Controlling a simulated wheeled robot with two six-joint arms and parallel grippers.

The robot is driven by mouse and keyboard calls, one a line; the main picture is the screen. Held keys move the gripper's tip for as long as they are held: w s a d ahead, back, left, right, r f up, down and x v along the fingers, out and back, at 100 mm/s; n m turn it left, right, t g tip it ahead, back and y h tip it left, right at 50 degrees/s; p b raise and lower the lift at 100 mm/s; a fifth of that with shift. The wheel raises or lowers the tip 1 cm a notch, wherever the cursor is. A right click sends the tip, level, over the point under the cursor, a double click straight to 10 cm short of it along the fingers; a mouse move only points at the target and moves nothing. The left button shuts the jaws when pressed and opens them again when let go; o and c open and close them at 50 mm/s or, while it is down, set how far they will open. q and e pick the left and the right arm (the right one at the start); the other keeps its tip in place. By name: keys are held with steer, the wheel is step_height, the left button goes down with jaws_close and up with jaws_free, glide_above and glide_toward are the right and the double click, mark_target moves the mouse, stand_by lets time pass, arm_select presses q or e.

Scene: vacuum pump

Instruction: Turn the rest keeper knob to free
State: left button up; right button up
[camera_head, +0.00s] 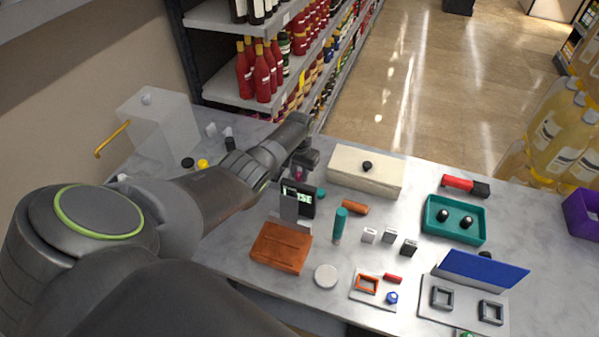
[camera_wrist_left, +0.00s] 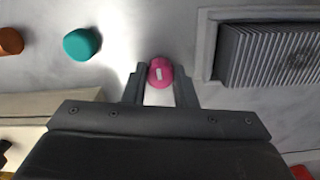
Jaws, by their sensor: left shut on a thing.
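A pink knob (camera_wrist_left: 160,73) with a white mark on top sits between the fingertips of my left gripper (camera_wrist_left: 159,82) in the left wrist view. The fingers are closed on its two sides. In the head view my left gripper (camera_head: 301,168) points down behind a small dark display (camera_head: 298,197) with green lettering, and only a bit of pink shows there. The lettering is too small and partly covered to read surely. I cannot tell from the mark which setting the knob is at. My right gripper is in neither view.
A teal knob (camera_wrist_left: 82,44) and a ribbed grey block (camera_wrist_left: 268,54) flank the pink knob. A cream box (camera_head: 365,172) stands right of the gripper. A brown wooden block (camera_head: 281,247), a teal cylinder (camera_head: 340,226) and a teal tray (camera_head: 453,234) stand on the marble counter.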

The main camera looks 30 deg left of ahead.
mark_target(300, 174)
arm_select(q)
steer(key=shift+m, duration=0.4)
steer(key=o, duration=1)
steer(key=shift+r, duration=0.45)
step_height(300, 174, up, 5)
steer(key=shift+f+p, duration=0.1)
steer(key=shift+p, duration=0.45)
step_height(300, 174, up, 12)
steer(key=b, duration=0.1)
steer(key=shift+b, duration=0.4)
